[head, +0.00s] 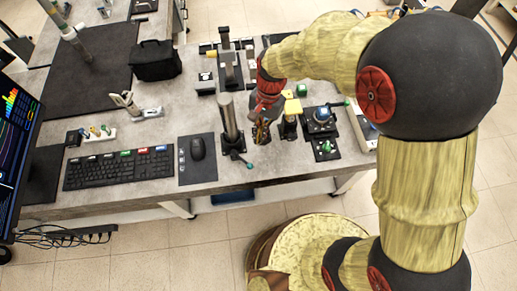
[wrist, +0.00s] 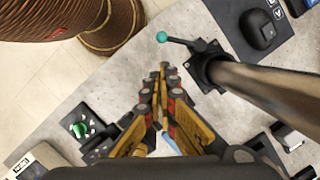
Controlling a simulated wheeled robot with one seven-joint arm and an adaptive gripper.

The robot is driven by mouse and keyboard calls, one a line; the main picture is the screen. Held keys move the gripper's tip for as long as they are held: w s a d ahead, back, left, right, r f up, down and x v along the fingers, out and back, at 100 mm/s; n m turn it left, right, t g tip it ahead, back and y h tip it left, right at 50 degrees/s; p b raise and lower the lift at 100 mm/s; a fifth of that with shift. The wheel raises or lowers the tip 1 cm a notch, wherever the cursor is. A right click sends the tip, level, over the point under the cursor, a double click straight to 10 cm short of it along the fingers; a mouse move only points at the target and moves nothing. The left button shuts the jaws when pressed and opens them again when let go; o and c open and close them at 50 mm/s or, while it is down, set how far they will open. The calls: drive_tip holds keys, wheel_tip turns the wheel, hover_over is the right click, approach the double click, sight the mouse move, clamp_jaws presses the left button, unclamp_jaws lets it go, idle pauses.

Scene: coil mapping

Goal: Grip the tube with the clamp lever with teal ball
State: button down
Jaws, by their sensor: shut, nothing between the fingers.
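The tube (head: 229,118) is a grey-brown metal cylinder standing upright on a dark clamp base near the table's front edge. It also shows in the wrist view (wrist: 262,84), running from the clamp (wrist: 208,66) to the right edge. The clamp lever with the teal ball (head: 249,165) sticks out at the tube's foot toward the front right. In the wrist view the teal ball (wrist: 162,37) is at the top middle, its lever pointing away from the tube. My gripper (wrist: 163,68) is shut and empty, beside the tube and apart from the lever. In the head view it is right of the tube.
A keyboard (head: 118,168) and a mouse (head: 198,148) on its dark pad lie left of the tube. Devices with a blue knob (head: 322,114) and a green knob (head: 326,147) stand to the right. A black bag (head: 155,61) sits behind. Table between mouse pad and tube is narrow.

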sight(243, 160)
drive_tip(key=shift+m, duration=0.3)
drive_tip(key=shift+s, duration=0.1)
drive_tip(key=b+x, duration=0.2)
drive_tip(key=x, duration=0.8)
drive_tip(key=shift+s, duration=0.1)
idle(0.3)
